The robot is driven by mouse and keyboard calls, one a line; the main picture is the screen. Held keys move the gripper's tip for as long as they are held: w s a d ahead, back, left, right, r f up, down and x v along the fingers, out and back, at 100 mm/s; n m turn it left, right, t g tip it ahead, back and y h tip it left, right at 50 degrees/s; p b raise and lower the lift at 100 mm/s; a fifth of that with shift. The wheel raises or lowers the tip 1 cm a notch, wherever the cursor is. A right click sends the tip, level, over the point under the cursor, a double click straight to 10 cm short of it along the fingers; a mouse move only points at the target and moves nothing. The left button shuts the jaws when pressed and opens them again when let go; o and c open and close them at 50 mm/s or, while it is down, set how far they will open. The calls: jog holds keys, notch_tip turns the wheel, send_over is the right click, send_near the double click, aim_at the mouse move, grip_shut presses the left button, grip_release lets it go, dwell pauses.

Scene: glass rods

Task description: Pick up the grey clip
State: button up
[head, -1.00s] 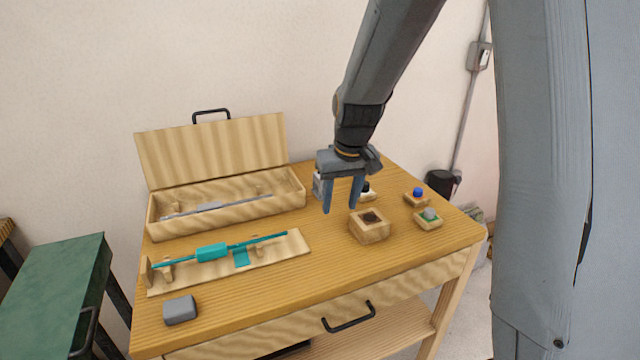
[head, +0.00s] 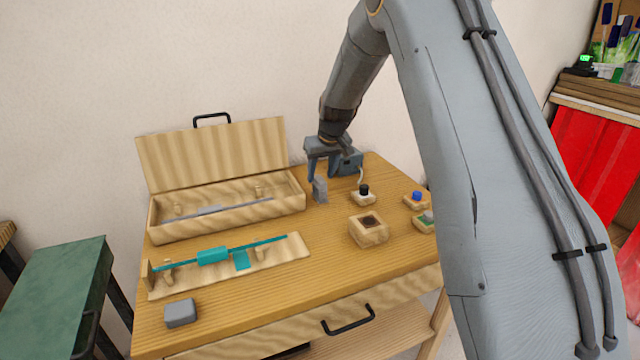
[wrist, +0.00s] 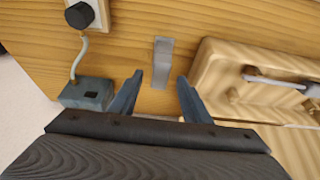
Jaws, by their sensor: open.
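The grey clip (head: 320,190) is a small grey piece at the back of the table, right of the open wooden case. In the wrist view the clip (wrist: 162,62) lies in line with the gap between my fingers, just beyond the tips. My gripper (head: 322,177) is open and empty, close to the clip in the head view. The wrist view shows both fingers of my gripper (wrist: 160,80) apart, one to each side of the clip's line. I cannot tell the exact height of the fingertips above the table.
The wooden case (head: 226,226) holds a thin rod. A blue-grey box (wrist: 88,93) is cabled to a black knob (wrist: 79,15) left of my fingers. A wooden block (head: 368,233) and a teal rod on a stand (head: 290,250) are nearer. A grey block (head: 180,313) lies front left.

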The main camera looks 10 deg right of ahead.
aim_at(320, 179)
jog(key=shift+p+x, duration=0.45)
jog(key=shift+x, duration=1.25)
jog(key=shift+c, duration=0.2)
grip_shut()
notch_tip(320, 179, up, 10)
jog(key=b, duration=0.3)
